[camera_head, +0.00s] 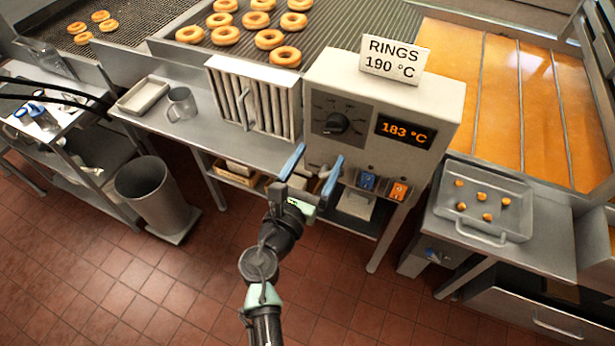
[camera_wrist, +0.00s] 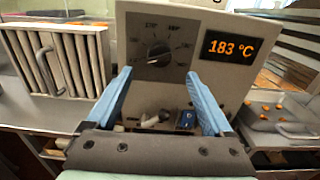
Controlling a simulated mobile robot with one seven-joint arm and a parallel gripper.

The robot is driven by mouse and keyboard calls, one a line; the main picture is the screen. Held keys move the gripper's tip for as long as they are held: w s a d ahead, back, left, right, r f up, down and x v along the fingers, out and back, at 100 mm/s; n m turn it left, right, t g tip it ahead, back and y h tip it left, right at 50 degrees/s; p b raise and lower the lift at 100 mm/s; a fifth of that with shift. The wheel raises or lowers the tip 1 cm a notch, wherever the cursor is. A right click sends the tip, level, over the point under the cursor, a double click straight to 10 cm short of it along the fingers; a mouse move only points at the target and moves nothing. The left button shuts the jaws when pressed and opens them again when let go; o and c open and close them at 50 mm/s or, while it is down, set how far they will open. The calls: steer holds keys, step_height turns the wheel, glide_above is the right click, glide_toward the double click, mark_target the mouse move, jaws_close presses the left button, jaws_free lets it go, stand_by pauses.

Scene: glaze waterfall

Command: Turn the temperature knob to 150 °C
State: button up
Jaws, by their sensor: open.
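The temperature knob (camera_head: 336,123) is a dark round knob on a dark dial plate, on the front of a beige control box (camera_head: 447,100). It also shows in the wrist view (camera_wrist: 158,54), with dial numbers around it too small to read surely. The display (camera_head: 404,131) beside it reads 183 °C in orange. My gripper (camera_head: 313,168) is open, its two blue fingers apart and empty. It is in front of and below the knob, not touching it. In the wrist view the fingers (camera_wrist: 158,88) frame the lower front of the box, with the knob above and between them.
A sign (camera_head: 395,60) on the box reads RINGS 190 °C. Below the dial are a blue switch (camera_head: 367,181) and an orange switch (camera_head: 398,191). A slatted panel with a handle (camera_head: 255,100) stands left of the box. A tray of small dough pieces (camera_head: 482,203) is at right.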

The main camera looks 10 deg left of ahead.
steer(key=v, duration=0.5)
steer(key=shift+b, duration=0.3)
